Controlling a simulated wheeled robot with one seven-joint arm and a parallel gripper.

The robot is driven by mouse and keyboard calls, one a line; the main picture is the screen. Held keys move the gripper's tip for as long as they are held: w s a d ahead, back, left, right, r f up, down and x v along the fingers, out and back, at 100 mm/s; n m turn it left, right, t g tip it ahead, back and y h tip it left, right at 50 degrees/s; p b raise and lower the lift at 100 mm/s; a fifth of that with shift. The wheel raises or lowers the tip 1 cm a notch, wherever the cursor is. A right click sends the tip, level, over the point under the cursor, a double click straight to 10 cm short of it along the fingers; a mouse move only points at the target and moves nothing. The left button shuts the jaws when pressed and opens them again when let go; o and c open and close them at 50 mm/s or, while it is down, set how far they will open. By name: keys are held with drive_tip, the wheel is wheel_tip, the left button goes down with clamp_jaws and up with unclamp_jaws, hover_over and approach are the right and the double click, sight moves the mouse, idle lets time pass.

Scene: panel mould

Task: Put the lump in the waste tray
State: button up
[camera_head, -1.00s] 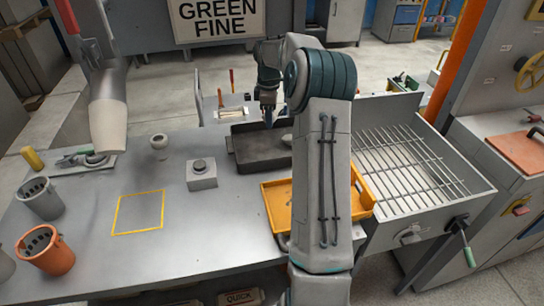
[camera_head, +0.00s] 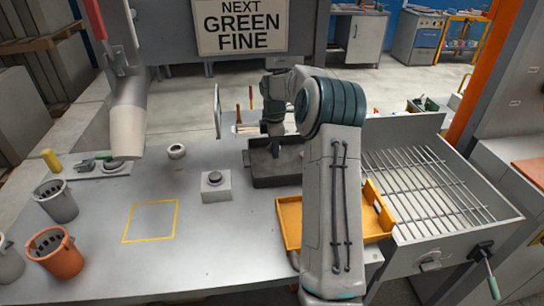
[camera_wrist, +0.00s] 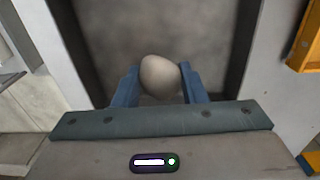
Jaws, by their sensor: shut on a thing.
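The lump (camera_wrist: 160,76) is a smooth, pale grey, rounded piece between the blue fingers of my gripper (camera_wrist: 158,86) in the wrist view. My gripper is shut on it. In the head view my gripper (camera_head: 275,150) points down at the dark grey tray (camera_head: 268,183), with its fingertips inside the outline of the tray. I cannot make out the lump there. An orange-yellow tray (camera_head: 287,222) stands nearer, partly hidden behind my arm. No label shows which one is the waste tray. The dark tray's floor fills the middle of the wrist view.
A grey block with a button (camera_head: 216,187) stands left of the dark tray. A wire-grid basin (camera_head: 425,190) is on the right. Grey (camera_head: 57,203) and orange (camera_head: 55,255) cups stand at the left.

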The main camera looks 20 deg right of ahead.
sight(272, 165)
drive_tip(key=shift+w+a+f, duration=0.1)
drive_tip(key=shift+a+f, duration=0.25)
drive_tip(key=shift+f, duration=0.05)
drive_tip(key=shift+f+p, duration=0.3)
drive_tip(key=shift+f, duration=1.5)
drive_tip(key=shift+f, duration=0.1)
drive_tip(key=o, duration=1)
drive_tip(key=shift+o, duration=0.2)
